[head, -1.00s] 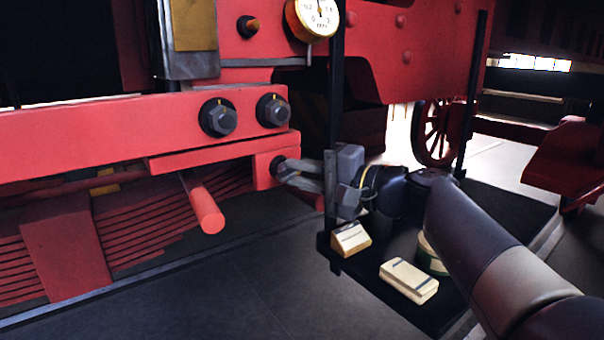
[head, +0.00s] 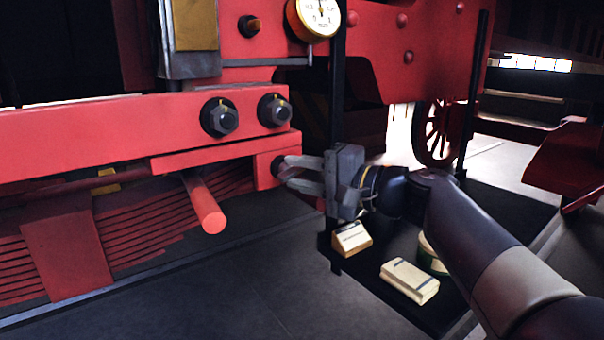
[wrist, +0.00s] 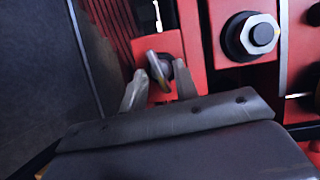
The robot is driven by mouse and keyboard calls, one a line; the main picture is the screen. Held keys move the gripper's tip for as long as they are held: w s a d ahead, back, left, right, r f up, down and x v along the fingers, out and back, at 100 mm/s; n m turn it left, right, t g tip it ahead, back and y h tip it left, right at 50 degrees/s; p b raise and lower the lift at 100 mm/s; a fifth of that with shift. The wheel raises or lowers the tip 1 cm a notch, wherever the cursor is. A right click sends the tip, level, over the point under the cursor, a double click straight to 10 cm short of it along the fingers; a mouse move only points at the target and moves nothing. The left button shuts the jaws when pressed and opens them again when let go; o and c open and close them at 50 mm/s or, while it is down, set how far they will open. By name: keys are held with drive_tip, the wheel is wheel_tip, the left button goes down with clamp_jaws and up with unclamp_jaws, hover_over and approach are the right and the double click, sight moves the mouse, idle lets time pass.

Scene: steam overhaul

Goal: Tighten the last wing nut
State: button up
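The wing nut (wrist: 158,67) is a small grey metal piece on a dark round stud. It sits on the red end block (head: 265,170) below the two hex bolts. In the wrist view its wing stands at a slant between my fingertips. My gripper (head: 286,174) reaches it from the right in the head view. Its two grey fingers are spread apart, one on each side of the wing nut, and it also shows in the wrist view (wrist: 158,77). I see no firm contact on both sides. In the head view the fingers partly hide the nut.
Two hex bolts (head: 222,118) stick out of the red beam above. A red round bar (head: 207,208) projects at left, near the leaf spring (head: 65,245). A black post (head: 337,90) stands behind my gripper. Boxes (head: 410,281) lie on a dark low surface below.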

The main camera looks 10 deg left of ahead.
drive_tip(key=shift+d, duration=0.1)
drive_tip(key=v, duration=1)
drive_tip(key=shift+s+d, duration=0.15)
drive_tip(key=shift+d, duration=0.15)
